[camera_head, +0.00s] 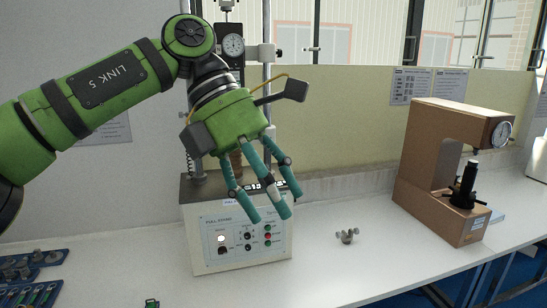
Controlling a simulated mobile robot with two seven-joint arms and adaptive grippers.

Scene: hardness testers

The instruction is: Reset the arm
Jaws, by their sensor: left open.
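My left arm is green with black bands and comes in from the left in the head view. Its gripper (268,205) has teal fingers that are spread open and empty. They hang in front of the tester with the control panel (243,240), and cover part of its top and front. I cannot tell whether the fingers touch it. My right arm and gripper are not in view.
A brown hardness tester (422,170) with a dial stands on the white table (340,272) at the right. A small metal part (347,236) lies between the testers. Tool trays (30,280) lie at the lower left. The front middle of the table is mostly clear.

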